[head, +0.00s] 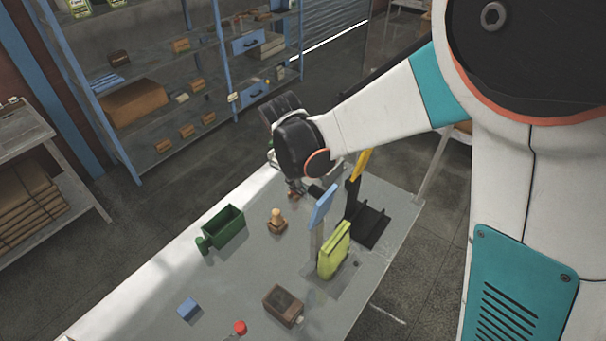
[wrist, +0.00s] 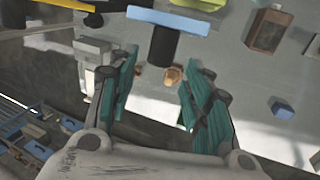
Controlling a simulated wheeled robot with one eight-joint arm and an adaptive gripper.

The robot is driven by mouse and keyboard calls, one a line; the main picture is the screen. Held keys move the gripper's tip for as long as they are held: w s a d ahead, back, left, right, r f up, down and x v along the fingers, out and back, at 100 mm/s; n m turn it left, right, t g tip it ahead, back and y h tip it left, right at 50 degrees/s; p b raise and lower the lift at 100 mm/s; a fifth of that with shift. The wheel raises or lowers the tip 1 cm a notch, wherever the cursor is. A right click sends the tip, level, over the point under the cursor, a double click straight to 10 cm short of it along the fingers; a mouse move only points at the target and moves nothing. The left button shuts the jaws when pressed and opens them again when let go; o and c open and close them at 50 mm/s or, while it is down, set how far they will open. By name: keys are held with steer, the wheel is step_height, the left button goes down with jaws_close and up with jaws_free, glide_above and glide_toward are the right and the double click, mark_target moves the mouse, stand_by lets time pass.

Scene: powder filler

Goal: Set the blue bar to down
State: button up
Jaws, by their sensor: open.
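The blue bar (head: 323,205) is a flat blue piece, raised above the table on a grey post, with a black part beside it. In the wrist view the blue bar (wrist: 168,18) runs across the top of the picture, with a short black cylinder (wrist: 164,46) below it. My gripper (wrist: 160,72) is open and empty. Its two teal fingers are spread on either side of the black cylinder's line in the picture, and I cannot tell whether they touch it. In the head view my wrist hides most of the gripper, left of and behind the bar.
A lime-green container (head: 334,250) stands in front of the bar. A yellow bar (head: 361,165) and a black stand (head: 371,226) are behind it. A green box (head: 222,228), a wooden piece (head: 277,222), a brown box (head: 283,305) and a blue block (head: 189,309) are on the table.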

steer(key=shift+b+x, duration=0.65)
steer(key=shift+x, duration=1.2)
steer(key=shift+s, duration=0.1)
jaws_close()
